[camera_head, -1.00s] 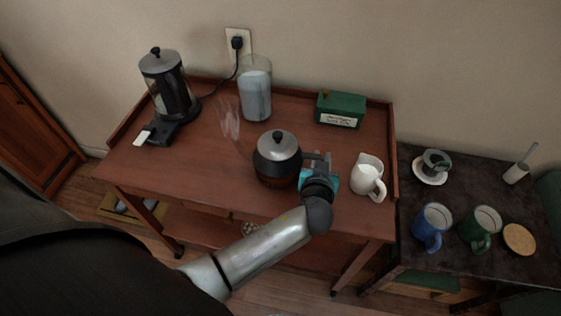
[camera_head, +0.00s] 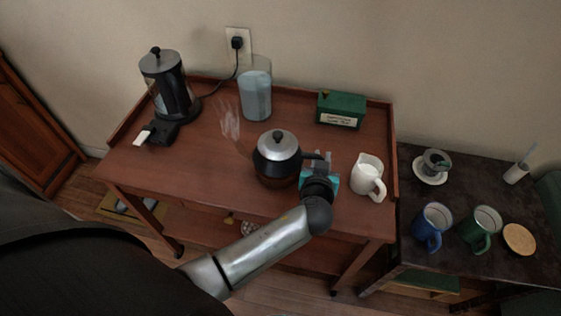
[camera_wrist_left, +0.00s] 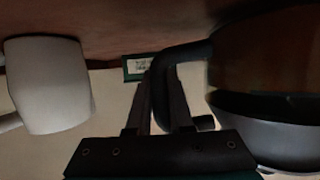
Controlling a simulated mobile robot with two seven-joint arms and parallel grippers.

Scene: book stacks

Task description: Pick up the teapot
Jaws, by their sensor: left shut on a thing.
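The teapot (camera_head: 277,160) has a dark body, a silver lid with a black knob, and a black handle on its right side. It stands upright at the front middle of the red-brown wooden cart (camera_head: 205,178); I see no clear gap under it. My left gripper (camera_head: 321,161) is at the handle, shut on it. In the left wrist view, the handle (camera_wrist_left: 182,55) passes between the fingers of the gripper (camera_wrist_left: 160,92), and the teapot body (camera_wrist_left: 265,70) fills the right side. My right gripper is not in view.
A white milk jug (camera_head: 369,178) stands close to the right of my left gripper. A green box (camera_head: 341,108), a glass canister (camera_head: 256,95) and a black-and-glass kettle (camera_head: 170,90) stand behind. The dark side table (camera_head: 465,265) at right holds mugs. The cart's front left is clear.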

